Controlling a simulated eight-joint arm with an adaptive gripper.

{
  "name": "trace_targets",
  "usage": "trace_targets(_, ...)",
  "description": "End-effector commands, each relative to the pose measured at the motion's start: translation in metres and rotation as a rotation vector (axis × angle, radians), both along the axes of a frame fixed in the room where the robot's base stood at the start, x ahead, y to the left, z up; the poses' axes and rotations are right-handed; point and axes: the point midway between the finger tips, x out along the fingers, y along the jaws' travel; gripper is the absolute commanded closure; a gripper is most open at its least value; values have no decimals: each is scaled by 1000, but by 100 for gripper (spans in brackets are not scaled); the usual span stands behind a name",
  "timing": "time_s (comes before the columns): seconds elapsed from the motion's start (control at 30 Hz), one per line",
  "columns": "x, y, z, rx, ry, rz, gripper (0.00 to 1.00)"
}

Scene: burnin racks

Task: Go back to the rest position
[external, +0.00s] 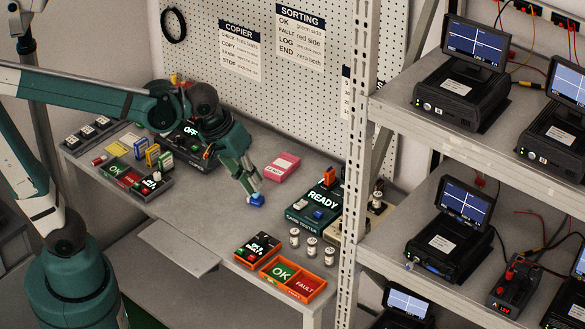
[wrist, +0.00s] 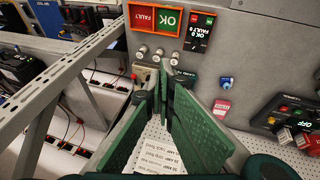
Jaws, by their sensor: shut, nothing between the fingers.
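My gripper (external: 254,187) is over the middle of the grey workbench (external: 205,222) in the external view. Its green fingers are shut and empty; they also show in the wrist view (wrist: 168,82). A small blue object (external: 256,199) shows just below the fingertips in the external view. In the wrist view the blue object (wrist: 227,83) is on the bench, apart from the fingers. No marker for a rest position is visible.
A pink box (external: 283,167) and the READY card tester (external: 318,203) are right of my gripper. An orange OK/FAULT tray (external: 293,277) and several small cylinders (external: 311,246) stand near the front edge. A metal rack post (external: 352,180) rises at the right.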

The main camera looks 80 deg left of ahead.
Motion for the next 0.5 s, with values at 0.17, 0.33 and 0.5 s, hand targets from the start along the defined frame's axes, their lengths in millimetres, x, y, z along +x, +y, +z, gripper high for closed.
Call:
trace_targets(0.17,-24,-20,-3,54,-29,-140,100)
trace_targets(0.33,-45,-36,-6,110,-58,-272,100)
trace_targets(0.5,-66,-51,-12,168,-88,-403,100)
